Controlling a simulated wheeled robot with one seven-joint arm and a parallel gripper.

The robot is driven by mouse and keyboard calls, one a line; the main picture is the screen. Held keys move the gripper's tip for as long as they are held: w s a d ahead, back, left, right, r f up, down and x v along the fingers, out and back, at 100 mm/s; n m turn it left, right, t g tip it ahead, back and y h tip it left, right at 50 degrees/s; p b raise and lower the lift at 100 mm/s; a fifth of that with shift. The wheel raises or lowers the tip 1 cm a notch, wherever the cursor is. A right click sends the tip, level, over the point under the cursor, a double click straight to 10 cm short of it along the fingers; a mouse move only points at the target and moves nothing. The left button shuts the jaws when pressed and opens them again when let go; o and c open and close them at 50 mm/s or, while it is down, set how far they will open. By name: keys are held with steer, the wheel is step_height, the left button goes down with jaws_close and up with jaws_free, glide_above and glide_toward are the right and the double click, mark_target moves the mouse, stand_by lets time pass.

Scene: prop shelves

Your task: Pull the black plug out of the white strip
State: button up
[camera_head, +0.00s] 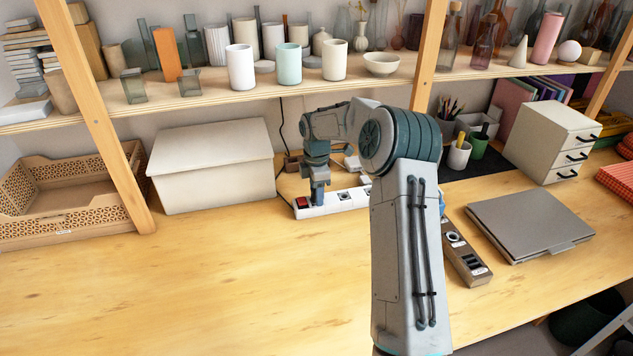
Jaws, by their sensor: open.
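The white strip (330,208) lies on the wooden table, partly behind my arm at its right end. It has a red switch (302,202) at its left end and a bare socket (344,196) near its middle. My gripper (318,197) points down at the strip just right of the red switch, with its tips at or very near the top of the strip. It is open. I cannot make out the black plug; the gripper or my arm may hide it. Whether anything sits between the fingers is too small to tell.
A black cord (282,125) hangs down the wall behind the strip. A lidded cream box (213,170) stands left, under a shelf (205,100). The front left table is clear.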

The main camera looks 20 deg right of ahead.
steer(key=shift+f, duration=0.1)
jaws_close()
stand_by(0.3)
steer(key=shift+r+p, duration=0.5)
steer(key=shift+p, duration=0.25)
stand_by(1.3)
steer(key=shift+r+p, duration=0.45)
steer(key=shift+r, duration=0.05)
steer(key=shift+r, duration=0.1)
steer(key=shift+r+p, duration=0.95)
steer(key=shift+r, duration=0.2)
steer(key=shift+r, duration=0.15)
steer(key=shift+r+p, duration=1.55)
steer(key=shift+r, duration=0.35)
